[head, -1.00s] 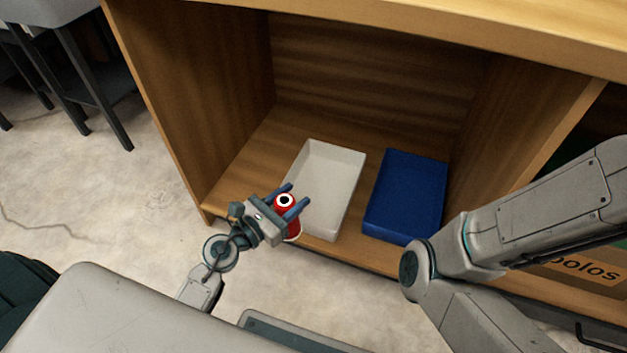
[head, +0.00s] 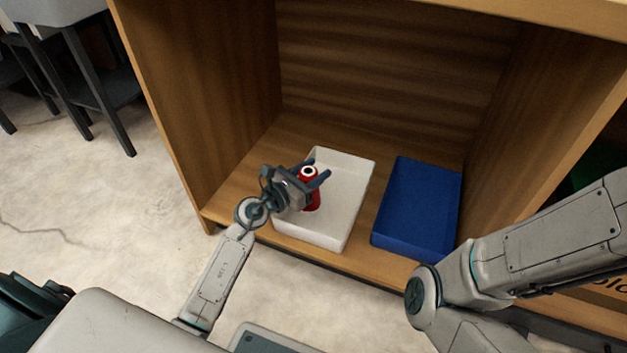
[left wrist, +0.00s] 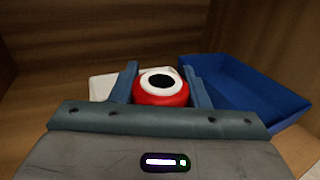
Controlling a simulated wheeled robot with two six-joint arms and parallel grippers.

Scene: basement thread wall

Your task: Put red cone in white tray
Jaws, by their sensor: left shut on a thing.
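The red cone (head: 310,190) is a red thread cone with a white top and a dark hole. My left gripper (head: 318,178) is shut on it, with one finger on each side. In the left wrist view the cone (left wrist: 161,88) sits upright between the fingers. In the head view the gripper and cone are over the white tray (head: 342,205), which lies on the wooden shelf. I cannot tell whether the cone's base touches the tray floor. Most of the tray is hidden behind the gripper in the left wrist view. My right gripper is out of view.
A blue tray (head: 418,205) lies just right of the white tray; it also shows in the left wrist view (left wrist: 240,95). The wooden compartment's left wall (head: 215,100) and back panel (head: 390,80) enclose the shelf. My right arm spans the lower right.

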